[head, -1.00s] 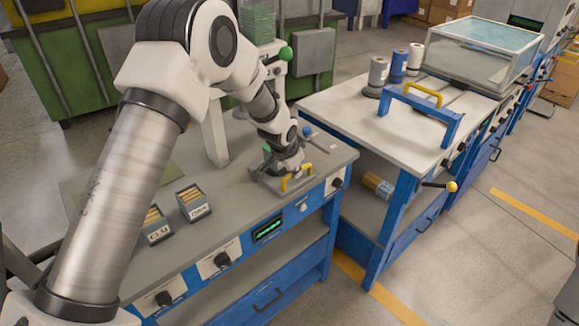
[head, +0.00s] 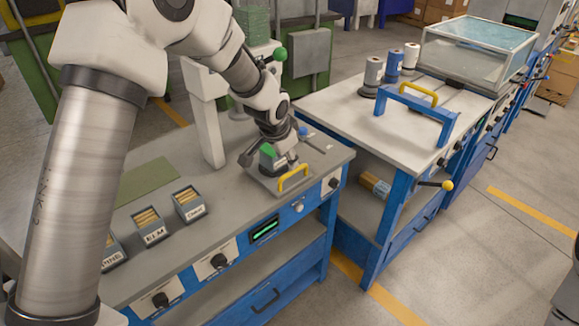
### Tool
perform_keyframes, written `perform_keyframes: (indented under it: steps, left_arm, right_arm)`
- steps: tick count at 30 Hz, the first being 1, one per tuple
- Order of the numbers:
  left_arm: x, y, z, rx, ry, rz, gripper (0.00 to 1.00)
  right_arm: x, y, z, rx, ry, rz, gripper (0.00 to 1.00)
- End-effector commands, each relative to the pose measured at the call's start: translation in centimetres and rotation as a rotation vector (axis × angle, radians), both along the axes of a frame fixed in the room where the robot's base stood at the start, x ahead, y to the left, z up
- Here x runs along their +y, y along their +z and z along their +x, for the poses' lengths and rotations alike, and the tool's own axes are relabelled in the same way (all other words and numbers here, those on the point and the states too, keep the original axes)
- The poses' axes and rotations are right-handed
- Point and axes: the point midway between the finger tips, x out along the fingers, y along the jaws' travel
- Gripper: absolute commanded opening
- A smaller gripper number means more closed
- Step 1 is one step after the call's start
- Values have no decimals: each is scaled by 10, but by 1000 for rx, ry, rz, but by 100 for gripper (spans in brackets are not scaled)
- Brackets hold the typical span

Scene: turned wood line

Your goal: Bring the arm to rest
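My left arm comes in from the left and reaches down over the near grey workbench (head: 235,200). My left gripper (head: 272,160) is low over a small fixture plate with a yellow handle (head: 293,177) near the bench's right end. Its fingers look spread apart, with one dark finger out to the left. A green-topped part (head: 268,151) shows beside the fingers; I cannot tell whether it touches them. I see nothing held.
Small labelled boxes, including one marked ELM (head: 149,228), stand along the bench's left front. A green mat (head: 146,181) lies behind them. A second bench (head: 345,108) carries a blue frame with a yellow handle (head: 417,112), spools (head: 392,66) and a clear-lidded case (head: 470,55).

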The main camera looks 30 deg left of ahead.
Motion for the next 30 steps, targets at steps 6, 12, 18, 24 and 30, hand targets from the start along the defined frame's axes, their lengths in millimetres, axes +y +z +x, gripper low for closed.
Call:
perform_keyframes:
  steps: [6, 12, 18, 24, 30]
  left_arm:
    - [-2, 27, -13, 2, -1, 0, 39]
    - [-2, 29, -14, 2, -1, 0, 39]
    - [-2, 29, -14, 2, -1, 0, 39]
    - [-2, 0, -20, 54, -1, 2, 39]
    - [-9, -128, -92, 331, -9, 3, 39]
  right_arm:
    - [0, 0, 0, 0, 0, 0, 59]
    - [0, 0, 0, 0, 0, 0, 59]
    - [0, 0, 0, 0, 0, 0, 59]
    - [0, 0, 0, 0, 0, 0, 59]
    - [0, 0, 0, 0, 0, 0, 59]
